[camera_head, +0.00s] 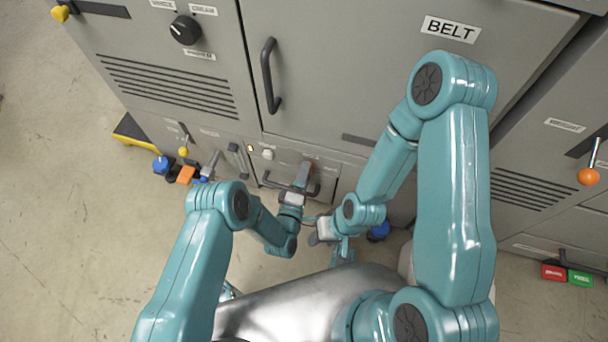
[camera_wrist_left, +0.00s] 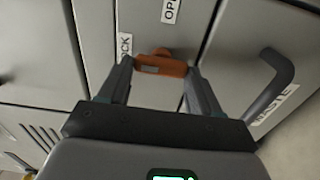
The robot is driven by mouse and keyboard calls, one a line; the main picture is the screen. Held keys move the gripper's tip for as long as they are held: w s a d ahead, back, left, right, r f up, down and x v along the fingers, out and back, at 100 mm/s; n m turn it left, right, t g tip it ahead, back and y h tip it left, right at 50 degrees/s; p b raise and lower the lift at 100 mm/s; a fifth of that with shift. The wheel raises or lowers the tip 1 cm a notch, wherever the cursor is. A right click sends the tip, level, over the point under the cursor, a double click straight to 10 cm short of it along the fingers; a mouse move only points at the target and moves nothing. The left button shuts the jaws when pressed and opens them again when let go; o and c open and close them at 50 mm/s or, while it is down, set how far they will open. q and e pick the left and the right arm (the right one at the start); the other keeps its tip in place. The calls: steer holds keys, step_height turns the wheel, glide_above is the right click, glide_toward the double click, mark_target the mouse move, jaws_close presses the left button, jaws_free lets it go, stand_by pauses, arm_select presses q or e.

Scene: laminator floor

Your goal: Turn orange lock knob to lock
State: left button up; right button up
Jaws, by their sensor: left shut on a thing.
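The orange lock knob (camera_wrist_left: 162,66) sits on a grey panel, its bar lying roughly crosswise between the two fingers of my left gripper (camera_wrist_left: 161,70). The fingers are closed on its two ends. A label reading "OCK", its first letter hidden, is left of the knob, and a label starting "OP" is above it. In the head view the knob (camera_head: 307,169) shows small at the low panel, with my left gripper (camera_head: 298,184) against it. My right gripper (camera_head: 328,232) hangs low in front of the machine, away from the knob; its jaws are too unclear to read.
A black handle (camera_wrist_left: 270,82) beside a WASTE label stands right of the knob. A large door handle (camera_head: 270,76) is above, on the BELT door. Blue, orange and black controls (camera_head: 186,174) sit at the left. Open concrete floor (camera_head: 70,230) lies to the left.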

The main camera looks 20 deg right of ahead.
arm_select(q)
steer(key=shift+s, duration=0.1)
stand_by(0.3)
steer(key=o, duration=1.1)
steer(key=shift+c, duration=0.2)
